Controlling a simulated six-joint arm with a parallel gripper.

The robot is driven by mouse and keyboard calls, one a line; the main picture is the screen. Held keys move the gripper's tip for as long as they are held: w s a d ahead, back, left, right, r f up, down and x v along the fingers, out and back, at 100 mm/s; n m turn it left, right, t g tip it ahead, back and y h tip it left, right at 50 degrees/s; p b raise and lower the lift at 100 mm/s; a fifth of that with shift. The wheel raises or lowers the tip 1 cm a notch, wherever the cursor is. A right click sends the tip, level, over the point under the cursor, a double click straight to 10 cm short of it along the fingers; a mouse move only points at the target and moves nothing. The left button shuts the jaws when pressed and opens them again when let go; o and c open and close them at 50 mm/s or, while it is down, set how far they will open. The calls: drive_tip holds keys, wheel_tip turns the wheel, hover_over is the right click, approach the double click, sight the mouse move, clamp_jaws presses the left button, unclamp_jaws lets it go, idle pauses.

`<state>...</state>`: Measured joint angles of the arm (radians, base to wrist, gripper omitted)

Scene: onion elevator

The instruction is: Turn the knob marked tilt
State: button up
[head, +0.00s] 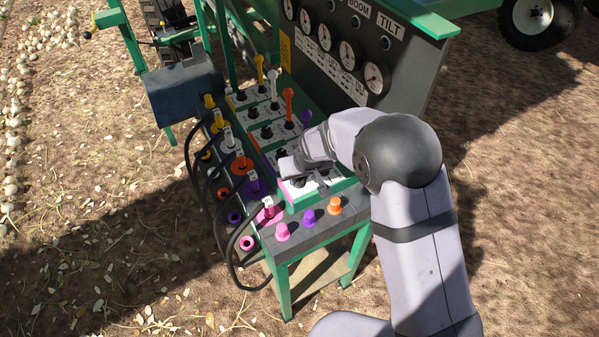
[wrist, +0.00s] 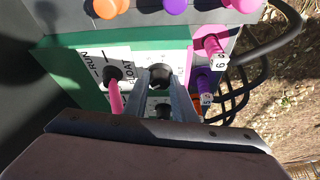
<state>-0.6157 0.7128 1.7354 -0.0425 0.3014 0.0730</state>
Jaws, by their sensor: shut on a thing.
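My gripper (head: 303,166) is down over the near end of the console. In the wrist view, my gripper (wrist: 161,76) has its fingers on either side of a round black knob (wrist: 159,74) and is shut on it. A second black knob (wrist: 162,110) shows between the fingers, closer to the wrist. The white plate (wrist: 90,68) beside the fingers reads RUN and FLOAT; I cannot read a tilt mark on it. In the head view, a TILT sign (head: 390,25) is on the upright panel, with a small black knob (head: 385,43) below it.
A pink lever (wrist: 115,98) stands left of my fingers in the wrist view. Pink, purple and orange knobs (head: 308,216) line the console's near edge. Numbered plugs with black cables (head: 240,255) crowd its left side. An orange lever (head: 288,104) and gauges (head: 373,78) lie beyond.

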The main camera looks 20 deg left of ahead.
drive_tip(key=n+b, duration=0.1)
drive_tip(key=n+y+b, duration=0.1)
drive_tip(key=shift+w+f+n+b, duration=0.15)
drive_tip(key=shift+f+n+b, duration=0.1)
drive_tip(key=shift+n+b, duration=0.05)
drive_tip(key=n+b, duration=0.1)
drive_tip(key=b, duration=0.2)
drive_tip(key=shift+d+g, duration=0.1)
drive_tip(key=shift+g, duration=0.3)
drive_tip(key=shift+r+n+y+b, duration=0.2)
drive_tip(key=shift+n+y+b, duration=0.1)
drive_tip(key=shift+n+b, duration=0.6)
drive_tip(key=shift+r, duration=0.1)
